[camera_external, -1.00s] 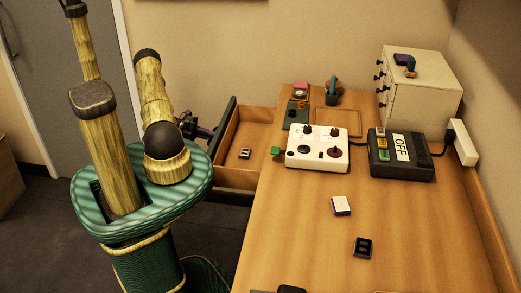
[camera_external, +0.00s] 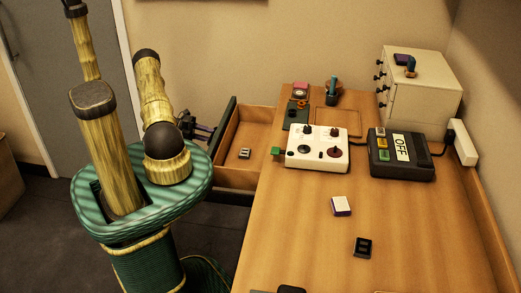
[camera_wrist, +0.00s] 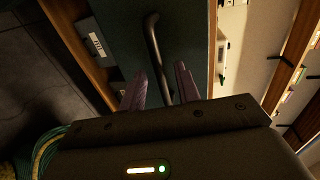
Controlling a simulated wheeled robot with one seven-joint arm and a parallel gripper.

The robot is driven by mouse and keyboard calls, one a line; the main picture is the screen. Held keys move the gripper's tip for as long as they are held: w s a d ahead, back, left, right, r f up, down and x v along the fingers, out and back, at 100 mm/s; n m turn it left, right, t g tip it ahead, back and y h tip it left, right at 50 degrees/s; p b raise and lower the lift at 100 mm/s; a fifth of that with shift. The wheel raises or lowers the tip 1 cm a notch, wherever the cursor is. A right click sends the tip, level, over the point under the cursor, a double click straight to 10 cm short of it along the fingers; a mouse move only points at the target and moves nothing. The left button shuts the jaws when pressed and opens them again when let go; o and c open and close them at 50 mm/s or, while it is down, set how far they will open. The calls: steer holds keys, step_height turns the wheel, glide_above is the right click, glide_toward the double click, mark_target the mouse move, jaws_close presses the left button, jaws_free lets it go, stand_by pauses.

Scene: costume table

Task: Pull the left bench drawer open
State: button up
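The left bench drawer (camera_external: 257,134) is pulled out from the left side of the bench, with its wooden inside showing and a small dark-and-light object in it. Its dark green front (camera_wrist: 187,40) fills the middle of the wrist view. The dark bar handle (camera_wrist: 153,40) runs down that front to between my fingers. My gripper (camera_wrist: 161,88) is open: its two purple fingers stand apart on either side of the handle's lower end, with a gap showing. In the external view, my gripper (camera_external: 209,129) is at the drawer's front, and the handle is not clear there.
The bench top (camera_external: 300,215) bears a white control box (camera_external: 318,160), a dark box marked OFF (camera_external: 385,165), small blocks and a white drawer cabinet (camera_external: 425,98). A grey door (camera_external: 45,70) stands at the back left. Dark floor lies below the drawer.

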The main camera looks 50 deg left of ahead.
steer(key=b+v, duration=0.2)
steer(key=v, duration=1.4)
steer(key=shift+s+a, duration=0.2)
